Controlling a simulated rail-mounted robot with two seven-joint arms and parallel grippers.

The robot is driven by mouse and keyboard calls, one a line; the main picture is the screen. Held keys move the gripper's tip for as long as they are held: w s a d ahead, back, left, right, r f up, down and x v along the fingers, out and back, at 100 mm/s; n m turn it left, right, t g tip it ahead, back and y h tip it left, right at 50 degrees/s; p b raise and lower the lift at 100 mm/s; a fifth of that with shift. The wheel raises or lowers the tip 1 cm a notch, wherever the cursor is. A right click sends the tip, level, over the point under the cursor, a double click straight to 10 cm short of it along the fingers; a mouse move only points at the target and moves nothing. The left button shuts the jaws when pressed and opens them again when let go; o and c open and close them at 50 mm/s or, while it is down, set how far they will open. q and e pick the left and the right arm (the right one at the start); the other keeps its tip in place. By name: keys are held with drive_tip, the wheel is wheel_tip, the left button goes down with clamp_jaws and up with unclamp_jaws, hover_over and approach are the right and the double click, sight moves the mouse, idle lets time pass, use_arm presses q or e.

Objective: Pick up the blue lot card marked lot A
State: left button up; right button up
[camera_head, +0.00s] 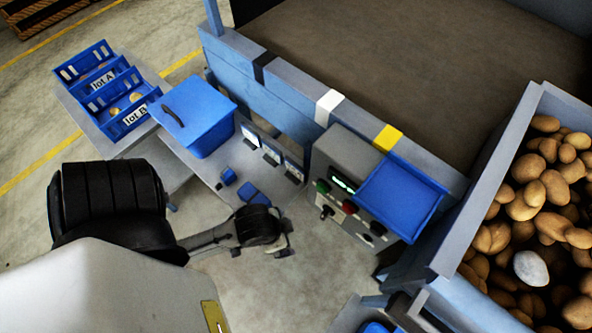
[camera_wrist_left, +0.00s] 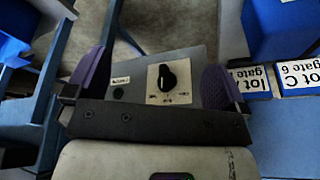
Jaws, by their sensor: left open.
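I cannot pick out the lot A card by its marking. In the head view, several small cards with white labels (camera_head: 271,154) stand along the edge of the grey side table, too small to read. In the left wrist view, a card reading lot C gate 6 (camera_wrist_left: 297,74) is at the right. Beside it is a partly hidden lot card (camera_wrist_left: 251,85), whose letter I cannot read. My left gripper (camera_head: 287,238) is in front of the side table, below the cards in the picture. Its purple fingers (camera_wrist_left: 155,82) are apart and empty. My right gripper is not in view.
Blue crates marked lot A (camera_head: 104,82) and lot B (camera_head: 135,115) stand at the left. A control panel (camera_head: 337,185) and blue tray (camera_head: 399,198) lie right; a potato-filled bin (camera_head: 472,185) stands farther right.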

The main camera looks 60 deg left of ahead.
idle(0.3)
use_arm(q)
drive_tip(key=c, duration=1.1)
